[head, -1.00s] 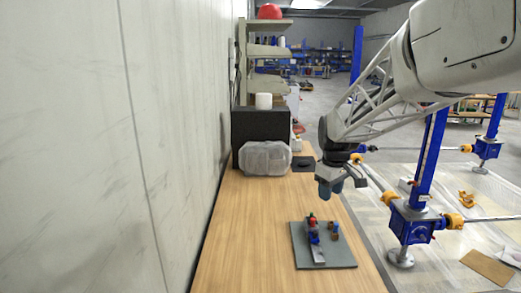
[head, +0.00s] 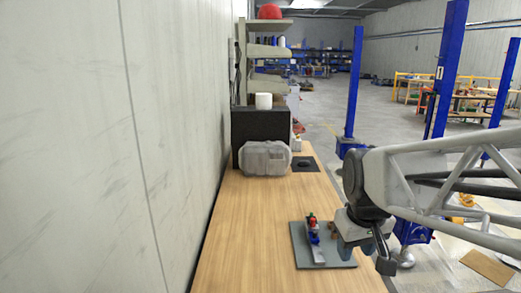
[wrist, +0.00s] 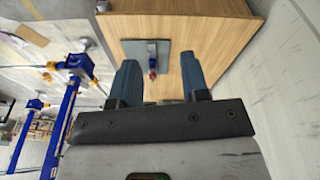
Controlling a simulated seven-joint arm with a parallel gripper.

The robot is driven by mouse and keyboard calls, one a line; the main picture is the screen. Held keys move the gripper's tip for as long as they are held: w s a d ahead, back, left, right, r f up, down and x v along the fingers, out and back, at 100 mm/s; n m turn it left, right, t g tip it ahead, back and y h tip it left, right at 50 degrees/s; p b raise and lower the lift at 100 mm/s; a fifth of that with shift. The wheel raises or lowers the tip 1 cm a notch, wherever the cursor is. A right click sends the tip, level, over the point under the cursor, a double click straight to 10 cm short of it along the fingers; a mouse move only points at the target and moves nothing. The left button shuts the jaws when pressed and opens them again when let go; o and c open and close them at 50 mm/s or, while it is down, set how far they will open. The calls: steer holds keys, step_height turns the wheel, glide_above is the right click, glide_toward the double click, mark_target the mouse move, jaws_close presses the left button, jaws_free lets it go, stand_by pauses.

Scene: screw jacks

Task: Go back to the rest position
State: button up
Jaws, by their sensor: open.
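My gripper (head: 366,256) is low at the right edge of the wooden bench, just right of the grey plate in the head view. In the wrist view its two blue-grey fingers (wrist: 161,72) stand wide apart with nothing between them. A small red and blue device (head: 313,235) sits on the grey plate (head: 303,258). The device also shows beyond the fingers in the wrist view (wrist: 153,56). The plate's right part is partly hidden by my gripper in the head view.
The wooden bench (head: 245,230) runs along the wall, mostly clear in front. Blue screw-jack columns (head: 354,90) stand on the floor to the right.

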steer(key=s+f+m, duration=0.2)
steer(key=s+f, duration=0.1)
steer(key=s, duration=0.8)
steer(key=shift+a+f, duration=0.15)
steer(key=shift+f, duration=0.1)
steer(key=shift+w+m, duration=0.1)
steer(key=shift+m, duration=0.2)
steer(key=shift+c, duration=0.3)
stand_by(1.8)
